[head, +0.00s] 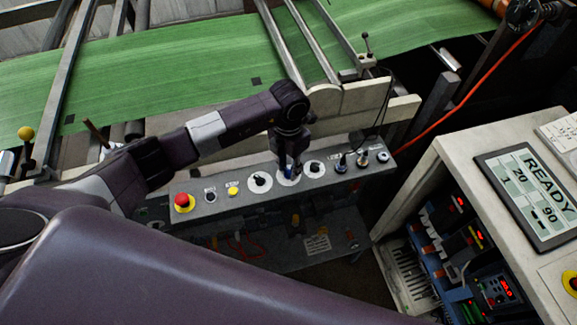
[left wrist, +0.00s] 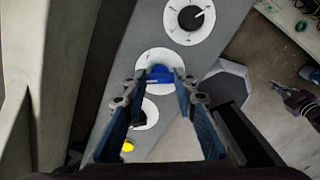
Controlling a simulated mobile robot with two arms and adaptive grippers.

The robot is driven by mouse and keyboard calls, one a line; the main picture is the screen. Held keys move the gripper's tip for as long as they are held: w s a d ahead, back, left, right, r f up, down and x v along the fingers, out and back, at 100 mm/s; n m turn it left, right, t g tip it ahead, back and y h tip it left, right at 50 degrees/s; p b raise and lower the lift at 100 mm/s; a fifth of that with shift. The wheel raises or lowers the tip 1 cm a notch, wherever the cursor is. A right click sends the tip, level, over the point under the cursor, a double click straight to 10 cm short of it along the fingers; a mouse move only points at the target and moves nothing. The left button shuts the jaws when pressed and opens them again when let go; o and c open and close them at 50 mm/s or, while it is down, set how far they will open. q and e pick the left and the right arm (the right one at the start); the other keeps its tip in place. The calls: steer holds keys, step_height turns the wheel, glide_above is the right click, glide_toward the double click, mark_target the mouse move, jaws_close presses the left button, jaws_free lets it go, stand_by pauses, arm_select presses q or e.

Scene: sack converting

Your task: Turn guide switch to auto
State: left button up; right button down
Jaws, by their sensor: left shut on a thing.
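A grey control panel (head: 221,202) carries a row of round white dials with switch knobs. My left gripper (head: 289,168) reaches down onto the middle dial. In the left wrist view its two fingers (left wrist: 163,84) stand on either side of a blue switch knob (left wrist: 160,73) and are shut on it. The white dial plate (left wrist: 146,61) shows around the knob. Its markings and label are too small to read, so I cannot tell which position it points to.
Black-knobbed dials sit on both sides, one at left (head: 260,183) and one at right (head: 314,169). A red emergency button (head: 183,202) and a yellow button (head: 233,189) are further left. A cabinet with a READY screen (head: 532,190) stands at right. Green sacking (head: 190,85) runs behind.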

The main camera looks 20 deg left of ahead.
mark_target(289, 170)
arm_select(q)
steer(key=shift+f+m+b, duration=0.15)
steer(key=shift+m+b, duration=0.65)
steer(key=shift+b, duration=0.25)
steer(key=m+b, duration=0.8)
steer(key=b, duration=0.1)
steer(key=shift+w+b, duration=0.1)
steer(key=shift+b, duration=0.3)
steer(key=shift+r+m+b, duration=0.2)
steer(key=shift+m+b, duration=0.85)
steer(key=shift+m, duration=0.15)
steer(key=o, duration=1.2)
steer(key=shift+c, duration=0.2)
steer(key=shift+r, duration=0.1)
step_height(289, 170, up, 12)
